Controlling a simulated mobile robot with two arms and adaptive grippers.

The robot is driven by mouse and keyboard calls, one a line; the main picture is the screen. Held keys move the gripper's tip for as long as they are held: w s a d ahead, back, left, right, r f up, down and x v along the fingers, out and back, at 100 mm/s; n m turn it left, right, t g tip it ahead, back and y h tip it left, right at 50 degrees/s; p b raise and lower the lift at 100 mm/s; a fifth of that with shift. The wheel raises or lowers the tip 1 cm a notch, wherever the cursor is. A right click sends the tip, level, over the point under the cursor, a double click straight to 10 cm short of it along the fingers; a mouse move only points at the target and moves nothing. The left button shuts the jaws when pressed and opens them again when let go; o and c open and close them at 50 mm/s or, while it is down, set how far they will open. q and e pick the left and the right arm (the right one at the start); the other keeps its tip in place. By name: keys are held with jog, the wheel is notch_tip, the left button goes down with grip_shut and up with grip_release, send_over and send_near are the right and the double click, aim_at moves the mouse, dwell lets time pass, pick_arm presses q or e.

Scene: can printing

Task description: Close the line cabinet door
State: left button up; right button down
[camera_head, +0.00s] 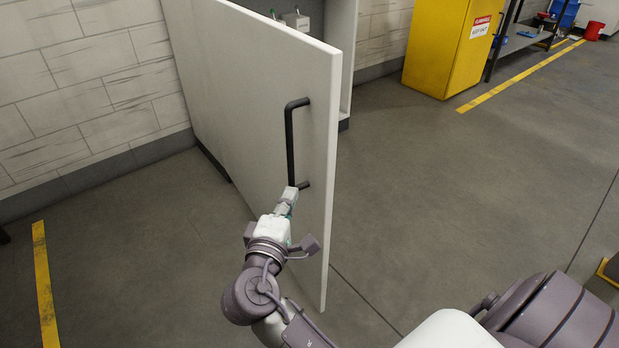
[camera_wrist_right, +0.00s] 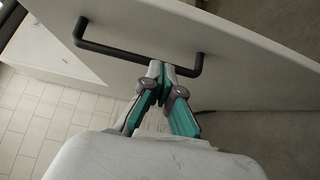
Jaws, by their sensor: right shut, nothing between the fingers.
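The white cabinet door (camera_head: 245,85) stands wide open, swung out from the cabinet (camera_head: 338,50) behind it. A black bar handle (camera_head: 290,142) runs vertically on its outer face near the free edge. My right gripper (camera_head: 291,192) is shut and empty at the lower end of the handle, close to the door face. In the right wrist view the shut fingertips (camera_wrist_right: 161,68) are by the handle bar (camera_wrist_right: 115,50), near its bent end; I cannot tell whether they touch it. My left gripper is not in view.
A yellow flammables cabinet (camera_head: 445,45) stands at the back right beside a dark shelf (camera_head: 520,45). A tiled wall (camera_head: 80,90) is on the left. Yellow lines (camera_head: 44,285) mark the grey floor (camera_head: 470,190), which is clear right of the door.

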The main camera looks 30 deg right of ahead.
aim_at(316, 165)
jog(key=w+d, duration=0.1)
jog(key=d, duration=0.1)
jog(key=w+d, duration=0.1)
jog(key=d, duration=0.1)
jog(key=w+d, duration=0.1)
jog(key=d, duration=0.1)
jog(key=shift+w+d, duration=0.1)
jog(key=shift+d, duration=0.15)
jog(key=shift+d+b, duration=0.3)
jog(key=shift+d, duration=0.2)
jog(key=shift+d, duration=0.1)
